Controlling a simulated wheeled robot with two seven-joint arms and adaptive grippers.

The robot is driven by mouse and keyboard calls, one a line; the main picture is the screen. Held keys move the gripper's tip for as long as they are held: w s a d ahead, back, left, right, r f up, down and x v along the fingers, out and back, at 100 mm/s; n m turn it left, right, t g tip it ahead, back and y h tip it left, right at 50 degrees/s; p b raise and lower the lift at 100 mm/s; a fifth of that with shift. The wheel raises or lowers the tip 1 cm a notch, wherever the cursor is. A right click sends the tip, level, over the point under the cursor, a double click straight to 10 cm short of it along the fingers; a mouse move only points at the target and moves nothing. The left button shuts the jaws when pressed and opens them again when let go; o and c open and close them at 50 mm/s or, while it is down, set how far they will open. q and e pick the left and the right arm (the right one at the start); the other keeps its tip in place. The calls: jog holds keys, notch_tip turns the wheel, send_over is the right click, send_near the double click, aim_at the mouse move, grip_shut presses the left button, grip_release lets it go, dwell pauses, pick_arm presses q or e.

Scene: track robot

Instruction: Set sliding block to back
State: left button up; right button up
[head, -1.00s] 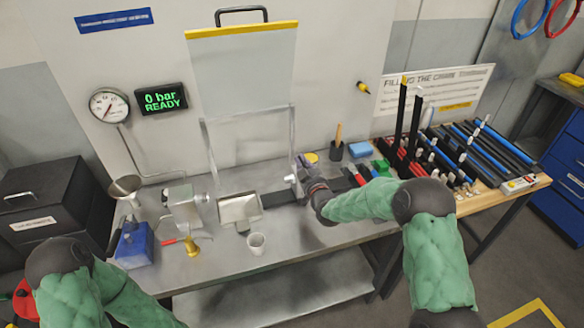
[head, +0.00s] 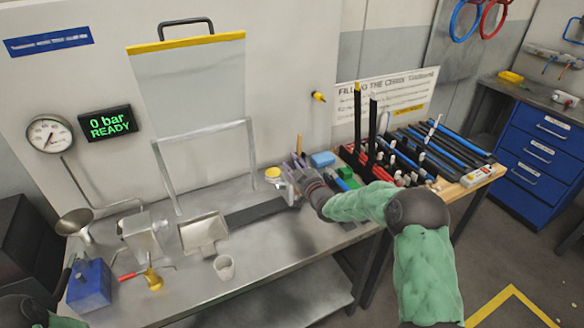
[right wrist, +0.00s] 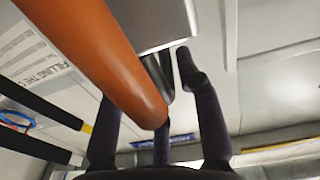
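A dark flat track (head: 250,214) runs along the bench in the head view. A small silvery block (head: 288,190) is at its right end, partly hidden by my right gripper (head: 299,163). In the right wrist view a silvery metal piece (right wrist: 150,22) with dark parts under it is close to the fingers of my right gripper (right wrist: 160,105). These fingers stand apart, with the dark parts near their tips; I cannot tell whether they grip it. My left gripper is not in view; a bit of the left arm shows at the lower left.
An orange handle (right wrist: 105,55) crosses close in front of the right wrist camera. A yellow-lidded jar (head: 273,173) and a blue block (head: 322,159) stand near the right gripper.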

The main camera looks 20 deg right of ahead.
jog(key=shift+s+a+f, duration=0.1)
jog(key=shift+a+f, duration=0.05)
jog(key=shift+f, duration=0.1)
jog(key=shift+s, duration=0.25)
jog(key=s, duration=1.1)
jog(key=shift+s+d, duration=0.15)
jog(key=shift+d, duration=0.15)
